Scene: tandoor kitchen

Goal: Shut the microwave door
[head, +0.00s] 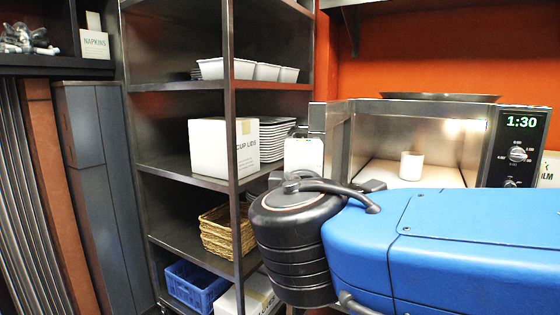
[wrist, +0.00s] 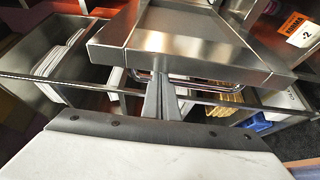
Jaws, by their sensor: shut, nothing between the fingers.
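The microwave (head: 441,129) stands at the right in the head view, its control panel (head: 516,150) reading 1:30. Its door (head: 337,155) is open, swung out at the left of the cavity. A white mug (head: 411,165) stands inside. In the wrist view the steel door (wrist: 190,50) fills the upper middle, with a chrome handle (wrist: 205,88) under its edge. My gripper (wrist: 159,86) is shut and empty, its grey fingers close to the door edge and overlapping the handle. I cannot tell whether they touch. The fingers are not clear in the head view.
A steel rack (head: 233,130) stands left of the microwave, holding white containers (head: 243,69), a cup-lids box (head: 215,148), a basket (head: 222,232) and a blue crate (head: 191,287). A dark pan (head: 440,97) lies on top of the microwave. My blue arm covers the lower right.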

